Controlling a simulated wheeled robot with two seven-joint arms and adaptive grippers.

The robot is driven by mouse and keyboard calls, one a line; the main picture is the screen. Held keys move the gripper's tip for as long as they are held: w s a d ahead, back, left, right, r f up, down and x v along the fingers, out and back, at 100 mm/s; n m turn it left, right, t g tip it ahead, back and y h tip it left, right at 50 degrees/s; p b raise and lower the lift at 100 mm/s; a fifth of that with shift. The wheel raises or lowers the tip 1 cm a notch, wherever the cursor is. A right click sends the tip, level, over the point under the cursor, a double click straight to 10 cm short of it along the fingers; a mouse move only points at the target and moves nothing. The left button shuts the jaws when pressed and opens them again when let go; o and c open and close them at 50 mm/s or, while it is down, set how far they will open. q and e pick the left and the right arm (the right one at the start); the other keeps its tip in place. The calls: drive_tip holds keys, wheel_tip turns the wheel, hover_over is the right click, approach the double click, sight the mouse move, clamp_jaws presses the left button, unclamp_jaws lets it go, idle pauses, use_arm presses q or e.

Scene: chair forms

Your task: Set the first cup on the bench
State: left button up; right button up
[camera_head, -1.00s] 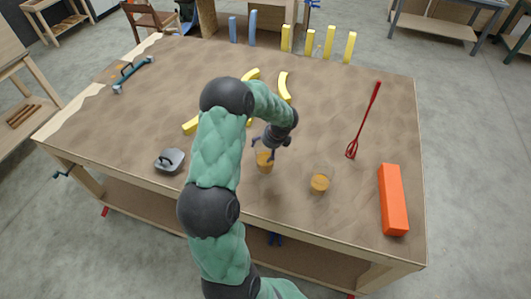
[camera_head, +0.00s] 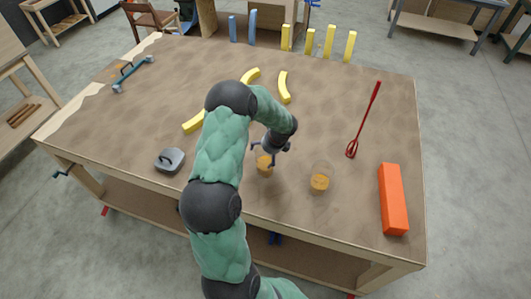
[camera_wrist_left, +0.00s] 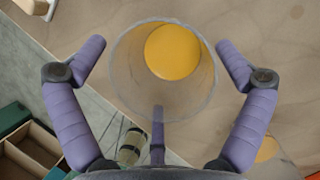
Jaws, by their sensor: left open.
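A clear cup with an amber-orange content or base (camera_head: 265,168) stands on the bench (camera_head: 330,115) near its front edge. My left gripper (camera_head: 268,155) is open just above this cup. In the left wrist view the cup's clear wall (camera_wrist_left: 135,75) and round orange disc (camera_wrist_left: 173,52) show between the spread fingers of my left gripper (camera_wrist_left: 160,75), with no finger visibly pressing on it. A second clear cup with orange in it (camera_head: 320,182) stands to the right. Its orange also shows in the left wrist view (camera_wrist_left: 267,150). My right gripper is out of view.
An orange-red block (camera_head: 393,200) and a red utensil (camera_head: 364,120) lie to the right. A grey lidded-looking item (camera_head: 169,160) sits front left. Yellow curved pieces (camera_head: 284,87) lie mid-bench. Blue and yellow uprights (camera_head: 286,38) stand at the back edge.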

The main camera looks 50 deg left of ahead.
use_arm(q)
drive_tip(key=shift+r, duration=0.1)
drive_tip(key=s+v, duration=0.1)
drive_tip(key=v, duration=1.1)
drive_tip(key=shift+w, duration=0.45)
drive_tip(key=shift+a, duration=0.1)
